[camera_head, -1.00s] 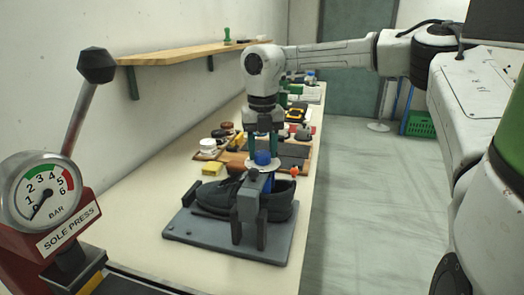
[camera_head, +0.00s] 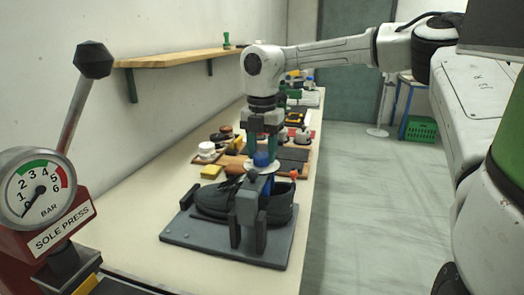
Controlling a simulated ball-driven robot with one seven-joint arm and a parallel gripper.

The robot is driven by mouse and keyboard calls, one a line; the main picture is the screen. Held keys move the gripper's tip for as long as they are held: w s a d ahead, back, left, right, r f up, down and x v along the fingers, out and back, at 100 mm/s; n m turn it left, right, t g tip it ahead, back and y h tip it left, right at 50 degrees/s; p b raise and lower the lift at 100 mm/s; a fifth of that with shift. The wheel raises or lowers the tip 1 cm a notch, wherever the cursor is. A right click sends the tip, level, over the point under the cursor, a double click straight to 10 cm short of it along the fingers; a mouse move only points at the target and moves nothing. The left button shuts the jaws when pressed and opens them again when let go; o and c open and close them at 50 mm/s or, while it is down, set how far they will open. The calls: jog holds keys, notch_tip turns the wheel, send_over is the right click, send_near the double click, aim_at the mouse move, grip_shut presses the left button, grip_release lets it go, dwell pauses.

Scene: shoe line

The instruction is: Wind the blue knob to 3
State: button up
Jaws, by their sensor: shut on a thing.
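The blue knob (camera_head: 261,159) stands on a pale round dial (camera_head: 262,168) above a clamp fixture (camera_head: 247,205). My gripper (camera_head: 264,150) points straight down over it, with its teal fingers closed around the knob's sides. The numbers on the dial are too small to read here. A black shoe (camera_head: 215,199) lies in the fixture on a grey base plate (camera_head: 190,235).
A sole press with a gauge (camera_head: 38,188) and a black-tipped lever (camera_head: 92,60) stands at the left front. Behind the fixture the bench holds a yellow block (camera_head: 211,171), a white jar (camera_head: 206,149) and several tools. A wooden shelf (camera_head: 180,57) hangs on the left wall.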

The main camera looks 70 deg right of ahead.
aim_at(262, 154)
dwell(0.3)
jog(key=o, duration=1.1)
jog(key=shift+c, duration=0.2)
jog(key=shift+r, duration=0.1)
notch_tip(262, 154, up, 11)
